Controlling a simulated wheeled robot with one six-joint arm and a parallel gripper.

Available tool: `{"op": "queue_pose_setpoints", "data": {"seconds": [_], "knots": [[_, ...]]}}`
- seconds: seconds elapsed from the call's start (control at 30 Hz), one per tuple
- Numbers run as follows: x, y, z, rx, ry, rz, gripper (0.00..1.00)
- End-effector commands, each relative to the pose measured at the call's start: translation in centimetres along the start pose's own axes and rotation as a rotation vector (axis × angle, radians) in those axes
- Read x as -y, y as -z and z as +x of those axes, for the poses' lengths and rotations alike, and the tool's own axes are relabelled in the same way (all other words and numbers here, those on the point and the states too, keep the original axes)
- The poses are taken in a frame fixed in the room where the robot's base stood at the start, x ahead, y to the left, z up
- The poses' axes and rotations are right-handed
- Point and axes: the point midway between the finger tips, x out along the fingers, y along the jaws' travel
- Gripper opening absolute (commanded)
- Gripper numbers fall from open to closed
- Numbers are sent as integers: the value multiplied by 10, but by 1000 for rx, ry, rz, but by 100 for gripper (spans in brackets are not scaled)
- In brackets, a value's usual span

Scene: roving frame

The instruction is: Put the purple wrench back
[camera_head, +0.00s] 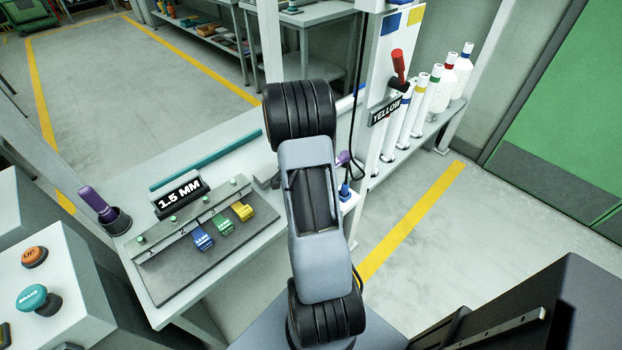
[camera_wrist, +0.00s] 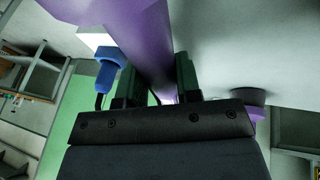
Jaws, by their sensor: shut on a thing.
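The purple wrench (camera_wrist: 150,42) fills the upper middle of the wrist view, close to the camera. My gripper (camera_wrist: 158,80) is shut on it, with a dark finger on each side. In the head view a small purple part (camera_head: 343,158) shows just right of my arm, likely the wrench's end. My arm hides the gripper and most of the wrench there. A second purple object (camera_head: 97,203) stands tilted in a dark round cup (camera_head: 117,222) at the bench's left end.
A grey fixture (camera_head: 170,270) holds blue, green and yellow blocks beside a "1.5 MM" sign (camera_head: 180,196). A panel with a red lever (camera_head: 398,66) and "YELLOW" sign stands right of my arm, near several white bottles. A blue plug (camera_head: 346,191) with a black cable sits close by.

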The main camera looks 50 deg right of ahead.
Motion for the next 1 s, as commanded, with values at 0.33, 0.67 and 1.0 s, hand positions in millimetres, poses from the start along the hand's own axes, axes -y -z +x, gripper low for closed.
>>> {"op": "queue_pose_setpoints", "data": {"seconds": [0.33, 0.67, 1.0], "knots": [[0, 0, 0, -1, 1, 0, 0], [0, 0, 1, 0, 0, 0, 61], [0, -1, 2, 1, -1, 0, 61]]}}
